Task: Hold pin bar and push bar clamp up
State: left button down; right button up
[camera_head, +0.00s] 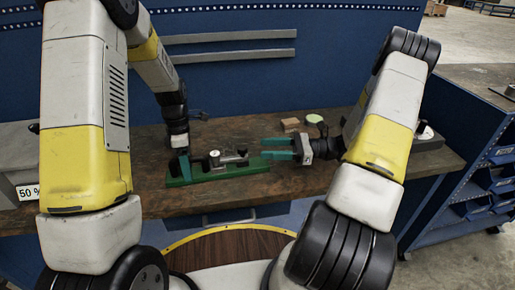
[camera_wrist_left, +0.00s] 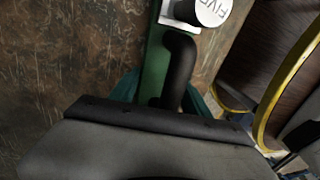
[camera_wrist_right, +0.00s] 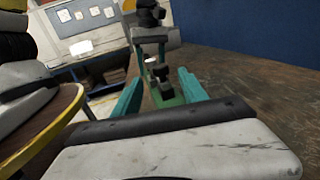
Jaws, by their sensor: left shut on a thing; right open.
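A fixture with a long green base (camera_head: 215,175) lies on the bench, with dark and metal clamp parts (camera_head: 228,157) on top. My left gripper (camera_head: 180,166) is shut at the base's left end. In the left wrist view a black curved bar (camera_wrist_left: 180,65), which I take as the pin bar, runs down between the teal fingers. Their exact contact is hidden by the gripper body. A white round cap with partly readable lettering (camera_wrist_left: 208,10) sits beyond it. My right gripper (camera_head: 264,148) is open and empty at the right end, its fingers (camera_wrist_right: 160,90) apart on either side of the fixture's line.
The worn brown bench top (camera_head: 150,205) is clear in front of the fixture. A small wooden block (camera_head: 290,124) and a pale green round item (camera_head: 314,119) lie behind the right gripper. A grey box marked 50 % (camera_head: 22,170) stands left. A blue wall (camera_head: 240,75) closes the back.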

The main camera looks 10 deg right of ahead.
jog(key=shift+d, duration=0.15)
pick_arm(q)
jog(key=shift+c, duration=2.2)
grip_release()
